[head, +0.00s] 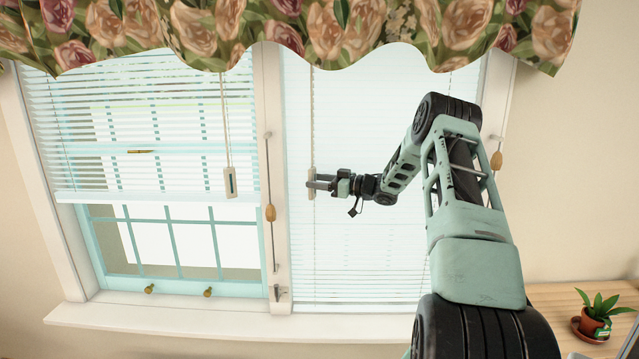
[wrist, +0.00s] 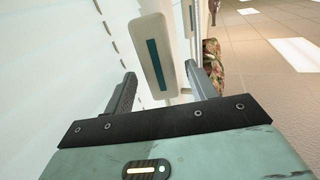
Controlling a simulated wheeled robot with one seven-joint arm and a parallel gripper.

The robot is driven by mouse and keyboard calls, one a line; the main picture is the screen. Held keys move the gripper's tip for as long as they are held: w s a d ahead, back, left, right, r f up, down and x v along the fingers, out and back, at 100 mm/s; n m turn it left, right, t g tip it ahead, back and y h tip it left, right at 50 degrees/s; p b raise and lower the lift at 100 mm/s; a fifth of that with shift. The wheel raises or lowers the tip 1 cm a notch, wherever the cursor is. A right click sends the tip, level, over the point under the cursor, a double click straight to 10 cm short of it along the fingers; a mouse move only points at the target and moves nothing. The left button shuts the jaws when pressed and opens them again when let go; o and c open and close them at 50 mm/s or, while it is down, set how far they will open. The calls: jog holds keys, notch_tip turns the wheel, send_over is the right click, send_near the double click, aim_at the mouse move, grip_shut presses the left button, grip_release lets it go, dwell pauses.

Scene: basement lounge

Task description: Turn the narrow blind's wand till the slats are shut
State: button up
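The narrow blind (head: 375,130) hangs in the right-hand window. Its slats look nearly flat and closed over most of its height; fine lines show between them lower down. Its wand hangs at its left edge, with a pale handle (head: 311,178) at the lower end. In the wrist view the handle (wrist: 156,55) shows a teal stripe and hangs upright, slightly tilted. My gripper (head: 312,183) is at the handle, with its fingers apart on either side. In the wrist view the fingers (wrist: 160,72) are open around the handle; whether the right finger touches it is unclear.
A wider blind (head: 130,120) with open slats hangs at left, with its own wand handle (head: 231,182). Wooden cord pulls (head: 270,212) hang on the frame. A floral valance (head: 300,30) runs above. A potted plant (head: 597,314) stands on a wooden surface at lower right.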

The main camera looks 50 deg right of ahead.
jog(key=b+v, duration=0.6)
jog(key=v, duration=1.1)
jog(key=shift+s, duration=0.15)
jog(key=shift+d, duration=0.15)
